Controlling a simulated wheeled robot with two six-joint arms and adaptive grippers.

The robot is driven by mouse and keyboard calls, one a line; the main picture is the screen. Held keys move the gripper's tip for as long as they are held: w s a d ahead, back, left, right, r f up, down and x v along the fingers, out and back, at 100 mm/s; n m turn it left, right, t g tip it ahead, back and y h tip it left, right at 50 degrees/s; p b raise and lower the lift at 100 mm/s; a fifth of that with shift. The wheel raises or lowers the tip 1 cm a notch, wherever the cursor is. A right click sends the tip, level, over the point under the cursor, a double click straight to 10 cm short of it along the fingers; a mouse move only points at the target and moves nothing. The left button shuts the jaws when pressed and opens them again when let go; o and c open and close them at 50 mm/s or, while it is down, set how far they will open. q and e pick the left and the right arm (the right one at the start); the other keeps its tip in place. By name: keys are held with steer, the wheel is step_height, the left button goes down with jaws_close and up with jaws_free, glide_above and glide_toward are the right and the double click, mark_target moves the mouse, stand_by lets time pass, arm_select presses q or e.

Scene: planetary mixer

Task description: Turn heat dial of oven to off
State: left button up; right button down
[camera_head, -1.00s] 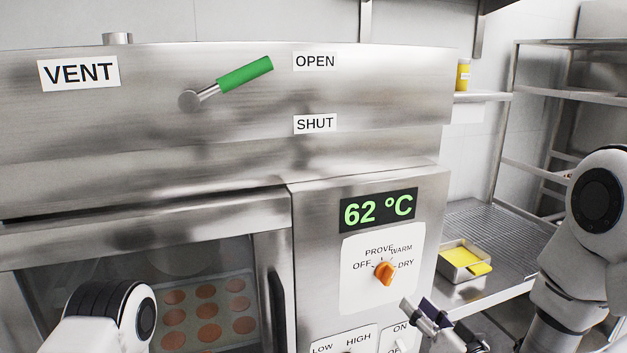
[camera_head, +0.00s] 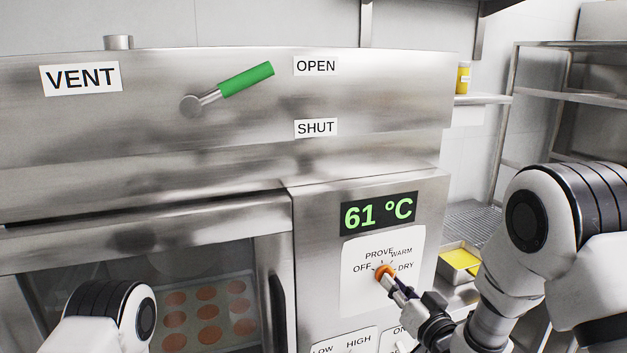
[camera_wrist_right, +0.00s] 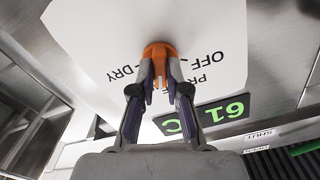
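The orange heat dial (camera_head: 384,271) is on a white panel (camera_head: 358,292) marked OFF, PROVE, WARM and DRY, on the oven front. My right gripper (camera_head: 393,280) is at the dial, coming from the lower right, and partly covers it. In the right wrist view, the fingertips (camera_wrist_right: 161,80) are closed in on both sides of the orange dial (camera_wrist_right: 159,50). The display (camera_head: 379,214) above reads 61 °C. My left arm shows at the lower left, but its gripper is out of view.
A green-handled vent lever (camera_head: 246,79) points up and right, towards the OPEN label. The oven door handle (camera_head: 278,313) is left of the panels. A yellow-filled tin (camera_head: 458,260) stands at right.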

steer(key=n+b, duration=0.3)
steer(key=n, duration=0.1)
steer(key=shift+n, duration=0.3)
stand_by(0.4)
steer(key=n+b, duration=0.3)
steer(key=n, duration=0.1)
steer(key=shift+n, duration=0.3)
